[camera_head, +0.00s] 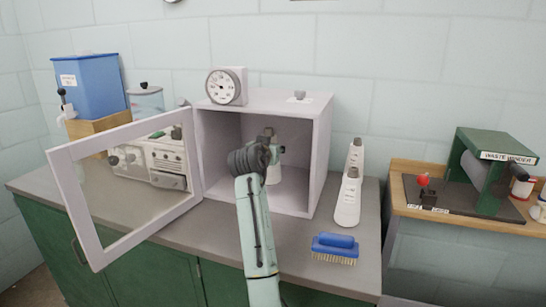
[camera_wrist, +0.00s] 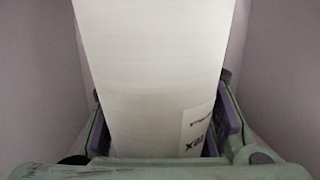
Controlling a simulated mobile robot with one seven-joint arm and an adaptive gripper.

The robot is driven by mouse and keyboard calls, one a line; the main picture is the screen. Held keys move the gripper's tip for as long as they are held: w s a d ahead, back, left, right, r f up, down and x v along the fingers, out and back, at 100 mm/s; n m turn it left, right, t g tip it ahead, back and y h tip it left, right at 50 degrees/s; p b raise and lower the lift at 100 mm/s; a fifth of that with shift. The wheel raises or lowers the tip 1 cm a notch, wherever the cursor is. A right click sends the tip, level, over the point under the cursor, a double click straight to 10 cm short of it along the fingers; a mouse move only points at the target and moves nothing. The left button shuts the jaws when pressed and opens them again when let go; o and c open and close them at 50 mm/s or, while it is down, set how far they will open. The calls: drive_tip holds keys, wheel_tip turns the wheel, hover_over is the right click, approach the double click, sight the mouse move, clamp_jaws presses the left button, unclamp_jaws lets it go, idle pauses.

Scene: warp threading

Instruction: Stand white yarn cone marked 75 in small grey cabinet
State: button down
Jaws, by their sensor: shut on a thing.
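The small grey cabinet (camera_head: 322,150) stands on the counter with its glass-paned door (camera_head: 70,190) swung wide open to the left. My gripper (camera_head: 271,142) reaches into its opening. In the wrist view the white cone (camera_wrist: 150,70) fills the middle between the fingers of my gripper (camera_wrist: 165,125). A printed label shows low on its right side, but I cannot read its mark surely. Whether the cone's base touches the cabinet floor is hidden.
Two more white cones (camera_head: 348,198) stand on the counter right of the cabinet, with a blue brush (camera_head: 335,246) in front. A dial gauge (camera_head: 226,86) sits on the cabinet top. A blue tank (camera_head: 90,84) is at the left, a green waste winder (camera_head: 490,165) at the right.

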sight(274, 176)
drive_tip(key=f+p, duration=0.1)
drive_tip(key=f, duration=0.1)
drive_tip(key=f+p, duration=0.1)
drive_tip(key=f, duration=0.1)
drive_tip(key=shift+w+d+f, duration=0.1)
drive_tip(key=shift+w+f, duration=0.1)
drive_tip(key=shift+f, duration=0.05)
drive_tip(key=shift+f, duration=0.1)
drive_tip(key=c, duration=0.9)
unclamp_jaws()
drive_tip(key=shift+c, duration=0.2)
drive_tip(key=b+v, duration=0.3)
drive_tip(key=v, duration=0.9)
